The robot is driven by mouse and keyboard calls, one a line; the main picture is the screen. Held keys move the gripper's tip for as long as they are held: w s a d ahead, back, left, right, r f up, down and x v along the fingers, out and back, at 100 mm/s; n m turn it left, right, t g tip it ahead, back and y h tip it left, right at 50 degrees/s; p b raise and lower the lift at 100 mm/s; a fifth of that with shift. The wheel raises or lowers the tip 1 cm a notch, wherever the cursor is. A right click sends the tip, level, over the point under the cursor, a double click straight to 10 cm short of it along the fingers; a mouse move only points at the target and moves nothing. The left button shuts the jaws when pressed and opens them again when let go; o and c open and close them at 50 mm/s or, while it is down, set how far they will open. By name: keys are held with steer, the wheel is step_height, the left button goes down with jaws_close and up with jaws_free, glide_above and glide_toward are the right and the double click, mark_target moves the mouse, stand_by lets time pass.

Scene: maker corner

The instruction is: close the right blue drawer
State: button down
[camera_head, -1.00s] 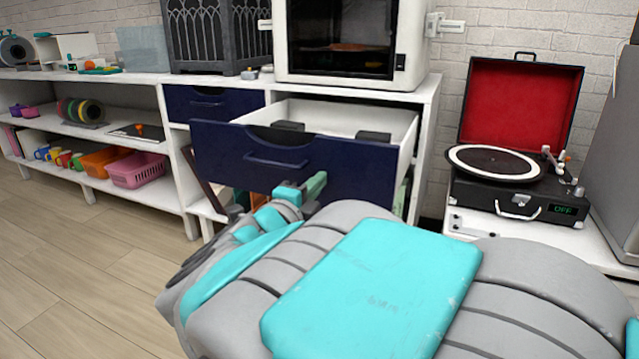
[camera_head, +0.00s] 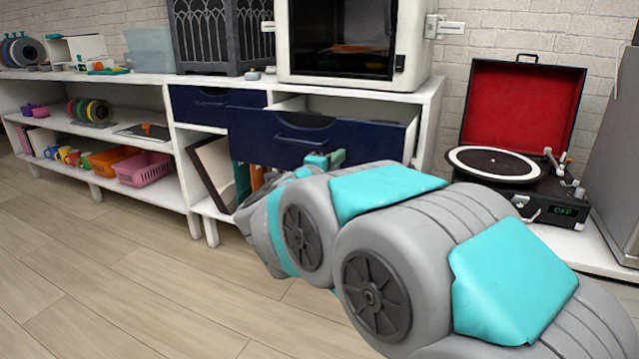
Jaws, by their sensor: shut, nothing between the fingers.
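The right blue drawer (camera_head: 262,138) sticks out a short way from the white shelf unit, under the white 3D printer. Its dark blue front has a cut-out at the top and a bar handle (camera_head: 305,138). My gripper (camera_head: 328,160) is shut and empty, at the lower part of the drawer front just below the handle. I cannot tell whether it touches the front. My grey and turquoise arm hides the space below and to the right of it. The left blue drawer (camera_head: 198,106) is shut, flush with the unit.
A turntable (camera_head: 495,164) with a red-lined lid stands on a low white table at the right. Folders (camera_head: 212,172) stand under the drawers. Shelves with a pink basket (camera_head: 143,168) and mugs run to the left. The wooden floor in front is clear.

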steer(key=p+x, duration=0.5)
steer(key=x, duration=1.8)
steer(key=shift+w, duration=0.1)
steer(key=shift+r, duration=0.35)
